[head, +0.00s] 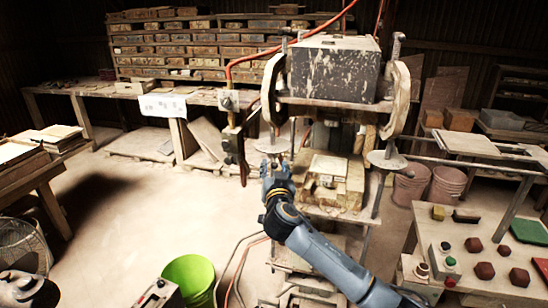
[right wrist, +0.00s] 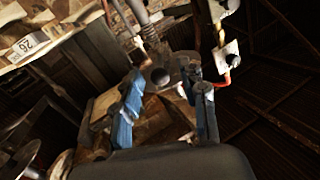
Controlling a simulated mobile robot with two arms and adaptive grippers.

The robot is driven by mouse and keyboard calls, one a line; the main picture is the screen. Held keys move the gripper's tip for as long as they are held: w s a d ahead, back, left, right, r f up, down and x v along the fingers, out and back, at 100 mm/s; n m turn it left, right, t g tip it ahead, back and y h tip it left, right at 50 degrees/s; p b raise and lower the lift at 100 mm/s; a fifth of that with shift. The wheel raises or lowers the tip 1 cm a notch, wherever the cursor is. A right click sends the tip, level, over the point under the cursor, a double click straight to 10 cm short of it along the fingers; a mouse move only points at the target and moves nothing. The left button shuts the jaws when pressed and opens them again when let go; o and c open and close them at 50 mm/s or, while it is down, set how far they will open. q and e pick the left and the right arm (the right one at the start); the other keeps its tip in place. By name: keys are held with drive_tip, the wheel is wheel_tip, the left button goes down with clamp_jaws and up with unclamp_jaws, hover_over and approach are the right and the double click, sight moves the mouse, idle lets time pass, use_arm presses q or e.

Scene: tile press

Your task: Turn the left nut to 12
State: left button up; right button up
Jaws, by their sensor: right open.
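The press (head: 332,70) stands in the middle of the head view, with a speckled dark block on top. Its left nut (head: 270,146) looks like a pale round disc on the left rod. A similar right nut (head: 388,160) sits on the other side. My right gripper (head: 274,166) is just below the left nut, pointing up at it. In the right wrist view its blue fingers (right wrist: 166,88) are apart, with a grey piece with a round dark end (right wrist: 160,77) beyond and between the tips. I cannot tell whether they touch it. My left gripper is not in view.
A work table (head: 470,235) with buttons and coloured tiles stands at the right. A green bucket (head: 188,278) is on the floor. A white tag (right wrist: 27,43) seems to read 26.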

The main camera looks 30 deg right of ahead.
sight(274, 161)
drive_tip(key=shift+p+x, duration=0.35)
drive_tip(key=shift+x, duration=1.1)
clamp_jaws()
